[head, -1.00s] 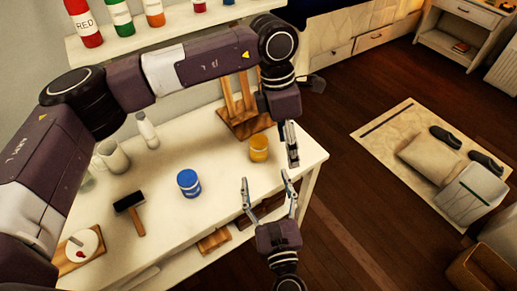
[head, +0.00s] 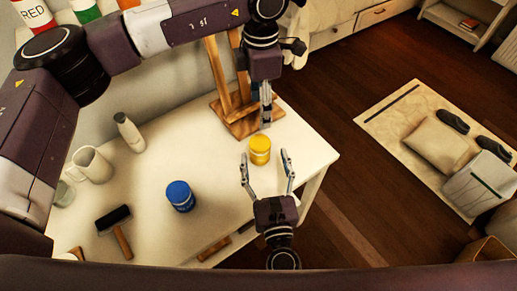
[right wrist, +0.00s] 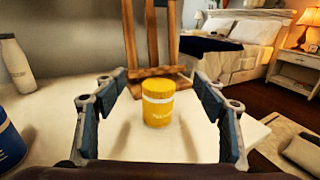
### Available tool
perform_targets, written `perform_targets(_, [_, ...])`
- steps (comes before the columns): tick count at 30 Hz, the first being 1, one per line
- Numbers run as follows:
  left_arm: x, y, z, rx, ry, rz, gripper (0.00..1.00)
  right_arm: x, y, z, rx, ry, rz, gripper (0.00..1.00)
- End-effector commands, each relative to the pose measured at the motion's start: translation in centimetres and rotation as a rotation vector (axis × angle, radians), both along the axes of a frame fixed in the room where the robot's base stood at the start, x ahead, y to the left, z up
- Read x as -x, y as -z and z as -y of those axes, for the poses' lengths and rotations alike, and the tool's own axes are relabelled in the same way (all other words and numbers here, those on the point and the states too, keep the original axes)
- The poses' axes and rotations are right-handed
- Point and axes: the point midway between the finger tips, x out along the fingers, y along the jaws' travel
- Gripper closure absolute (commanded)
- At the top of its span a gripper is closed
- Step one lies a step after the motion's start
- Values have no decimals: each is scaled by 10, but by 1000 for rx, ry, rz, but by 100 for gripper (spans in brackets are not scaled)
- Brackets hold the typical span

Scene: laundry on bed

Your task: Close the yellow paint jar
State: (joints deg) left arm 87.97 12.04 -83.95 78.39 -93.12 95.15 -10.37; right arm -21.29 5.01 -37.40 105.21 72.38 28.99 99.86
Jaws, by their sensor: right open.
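The yellow paint jar (head: 260,150) stands upright near the table's right end. It also shows in the right wrist view (right wrist: 158,110), with a yellow top and a pale label band. I cannot tell whether that top is a separate lid. My right gripper (head: 265,160) is open, and its fingers point at the jar from the near side. In the right wrist view the jar stands centred beyond the spread, empty fingers (right wrist: 158,85). My left gripper (head: 266,105) hangs just behind the jar in the head view, seen edge-on, so its opening is unclear.
A blue jar (head: 180,196), a brayer (head: 117,228), a white bottle (head: 128,131) and a pitcher (head: 92,165) stand or lie to the left on the white table (head: 150,205). A wooden easel (head: 240,112) stands behind the yellow jar.

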Motion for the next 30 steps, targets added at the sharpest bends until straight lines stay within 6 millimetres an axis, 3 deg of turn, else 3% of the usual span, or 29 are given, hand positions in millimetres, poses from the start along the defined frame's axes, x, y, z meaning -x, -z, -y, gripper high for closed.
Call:
perform_targets(1, [0, 11, 0, 0, 1, 0, 42, 0, 11, 0, 0, 0, -1, 35])
perform_targets(13, [0, 56, 0, 1, 1, 0, 42, 0, 57, 0, 1, 0, 0, 35])
perform_targets(30, [0, 60, 0, 1, 1, 0, 42, -3, 60, -1, 0, 0, 0, 35])
